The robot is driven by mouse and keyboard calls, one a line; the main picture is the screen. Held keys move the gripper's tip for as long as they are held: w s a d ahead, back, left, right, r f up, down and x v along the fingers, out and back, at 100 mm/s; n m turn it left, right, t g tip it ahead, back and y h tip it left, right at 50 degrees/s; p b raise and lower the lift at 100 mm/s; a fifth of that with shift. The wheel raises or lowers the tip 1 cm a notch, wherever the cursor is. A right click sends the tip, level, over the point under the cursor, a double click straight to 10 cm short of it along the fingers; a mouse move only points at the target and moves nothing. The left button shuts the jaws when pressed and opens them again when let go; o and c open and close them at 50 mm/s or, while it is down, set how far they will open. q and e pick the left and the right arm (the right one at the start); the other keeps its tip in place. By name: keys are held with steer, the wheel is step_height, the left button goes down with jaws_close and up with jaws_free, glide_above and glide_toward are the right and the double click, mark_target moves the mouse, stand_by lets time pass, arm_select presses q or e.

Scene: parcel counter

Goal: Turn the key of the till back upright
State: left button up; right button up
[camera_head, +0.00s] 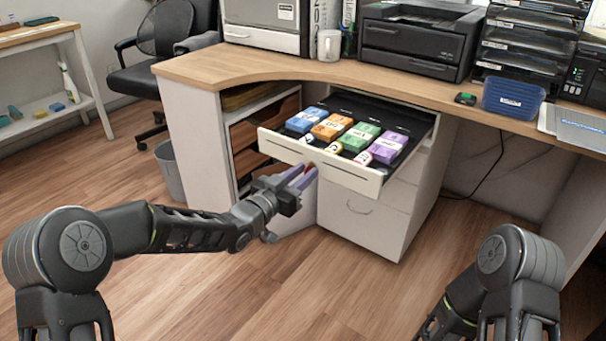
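The till drawer (343,177) is pulled out from under the counter, with its white front facing me. My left gripper (306,174) is at the left part of that front, its purplish fingers pointing at it. A small red bit shows at the fingertips; I cannot tell if it is the key. The key and its angle are not clearly visible, as the fingers cover that spot. I cannot tell whether the fingers are closed on anything. My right arm shows at the lower right, but its gripper is out of view.
Blue, orange, green and purple packs (388,146) and several small rolls lie in the drawer. A white cabinet (366,215) stands below. The wooden floor in front is clear.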

arm_select(q)
steer(key=shift+s, duration=0.1)
steer(key=p+v, duration=0.1)
steer(key=v, duration=0.6)
steer(key=shift+s+a+p, duration=0.2)
steer(key=shift+p, duration=0.2)
steer(key=shift+f, duration=0.1)
